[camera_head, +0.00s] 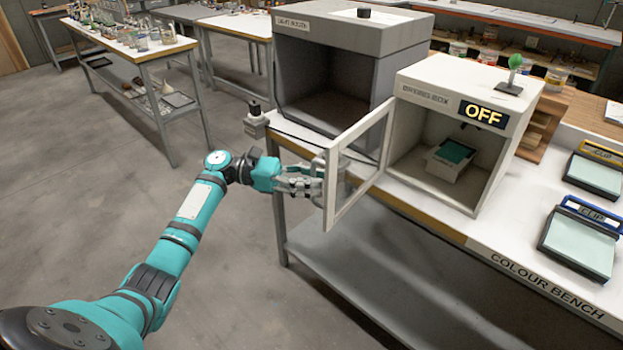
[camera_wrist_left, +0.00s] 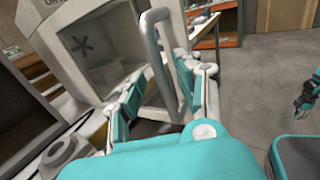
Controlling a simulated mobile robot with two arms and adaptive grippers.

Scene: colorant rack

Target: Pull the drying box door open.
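The drying box (camera_head: 448,73) is a white box on the bench. Its glazed white-framed door (camera_head: 357,165) stands open, swung out to the left over the bench's front edge. A grey bar handle (camera_wrist_left: 160,62) is on the door; it also shows in the head view (camera_head: 330,187). My left gripper (camera_head: 312,187) is at the handle. In the left wrist view its two fingers are spread apart with the bar between them, and I see no clear grip. A dark and teal part at the right edge of that view looks like my right gripper (camera_wrist_left: 306,98); its fingers are unclear.
A grey light booth (camera_head: 350,38) stands left of the drying box. A small tray with a teal panel (camera_head: 450,158) is inside the box. An "OFF" sign (camera_head: 483,115) is on its front. Clip frames (camera_head: 583,238) lie on the right. The floor before the bench is clear.

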